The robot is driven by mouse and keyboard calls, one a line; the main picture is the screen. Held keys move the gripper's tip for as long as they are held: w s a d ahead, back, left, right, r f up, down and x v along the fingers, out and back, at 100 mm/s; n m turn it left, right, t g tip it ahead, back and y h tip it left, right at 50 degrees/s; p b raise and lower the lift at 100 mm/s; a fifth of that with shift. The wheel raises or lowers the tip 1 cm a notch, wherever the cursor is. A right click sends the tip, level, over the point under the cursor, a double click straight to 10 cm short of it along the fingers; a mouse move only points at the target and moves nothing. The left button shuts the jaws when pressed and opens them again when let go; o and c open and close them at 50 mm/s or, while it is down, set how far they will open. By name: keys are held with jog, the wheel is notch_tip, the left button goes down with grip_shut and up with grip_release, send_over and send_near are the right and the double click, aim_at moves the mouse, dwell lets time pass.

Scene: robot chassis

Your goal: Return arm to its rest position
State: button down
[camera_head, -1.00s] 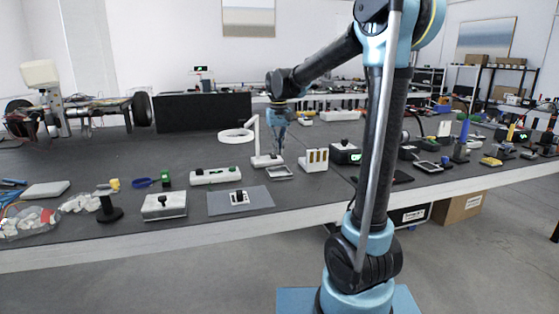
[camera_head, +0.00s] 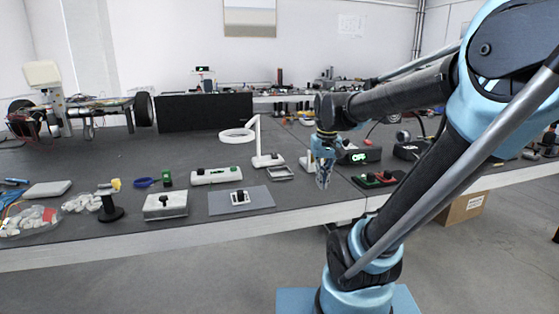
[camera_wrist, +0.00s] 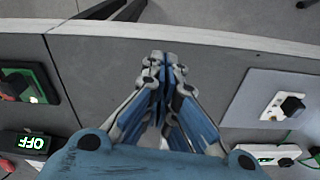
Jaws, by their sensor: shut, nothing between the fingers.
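My gripper (camera_head: 323,182) hangs pointing down over the front part of the long dark table (camera_head: 110,165), right of the grey mat, in the head view. In the wrist view my gripper (camera_wrist: 163,62) has its fingers together and holds nothing. The table's pale front edge (camera_wrist: 230,37) runs across the wrist view beyond the fingertips. My arm bends up from its base at the lower right and reaches left to the gripper. It hides part of the table's right side.
A grey mat with a black switch (camera_head: 240,197) lies left of the gripper. A white ring lamp (camera_head: 240,135) stands behind. A box reading OFF (camera_head: 358,157) and a panel with red and green buttons (camera_head: 379,179) are to the right. The floor in front is clear.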

jog(key=s+d+f+m, duration=0.1)
jog(key=s+d+f, duration=0.4)
jog(key=s+f, duration=0.6)
jog(key=shift+s+t, duration=0.4)
jog(key=shift+s, duration=0.15)
jog(key=shift+w+f, duration=0.25)
jog(key=shift+w, duration=0.2)
